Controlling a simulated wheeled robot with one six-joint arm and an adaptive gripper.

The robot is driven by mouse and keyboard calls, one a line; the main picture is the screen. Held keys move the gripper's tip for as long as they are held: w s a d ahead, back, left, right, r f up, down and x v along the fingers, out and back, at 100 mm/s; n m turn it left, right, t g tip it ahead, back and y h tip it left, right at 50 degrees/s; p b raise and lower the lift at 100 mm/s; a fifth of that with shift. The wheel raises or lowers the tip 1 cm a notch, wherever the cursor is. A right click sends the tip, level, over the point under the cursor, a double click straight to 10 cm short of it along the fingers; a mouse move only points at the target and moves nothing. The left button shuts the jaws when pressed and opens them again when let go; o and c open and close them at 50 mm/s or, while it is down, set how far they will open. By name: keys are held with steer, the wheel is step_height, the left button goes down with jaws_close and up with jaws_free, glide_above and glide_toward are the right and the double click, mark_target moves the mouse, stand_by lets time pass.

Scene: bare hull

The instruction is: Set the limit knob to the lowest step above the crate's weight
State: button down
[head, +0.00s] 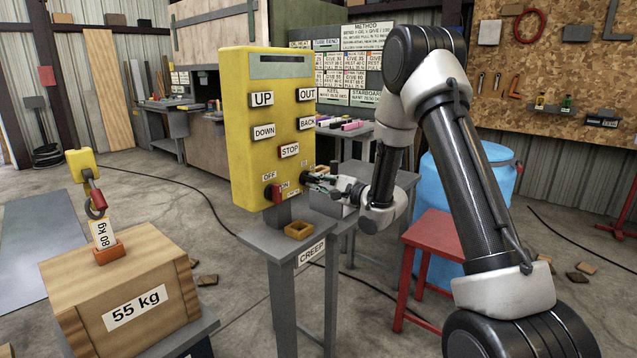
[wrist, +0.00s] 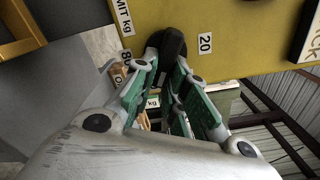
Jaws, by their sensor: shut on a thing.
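The limit knob is a dark knob (wrist: 174,46) low on the yellow control box (head: 238,130). In the wrist view my gripper (wrist: 166,62) is shut on it. Beside the knob are the labels "20", a partly hidden one that seems to start with 8, and "LIMIT kg". The knob's pointer is hidden, so I cannot tell its setting. In the head view my gripper (head: 308,179) reaches the box's lower right from the right. The wooden crate (head: 165,267) stands at lower left and is marked "55 kg".
A red switch (head: 274,193) marked OFF and ON sits left of my gripper on the box. UP, DOWN, STOP, OUT and BACK labels are above. A red stool (head: 432,232) and blue barrel (head: 470,190) stand at right.

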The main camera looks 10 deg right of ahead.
steer(key=shift+f, duration=0.1)
stand_by(0.3)
steer(key=c, duration=1.4)
jaws_free()
steer(key=shift+c, duration=0.2)
steer(key=v, duration=1.2)
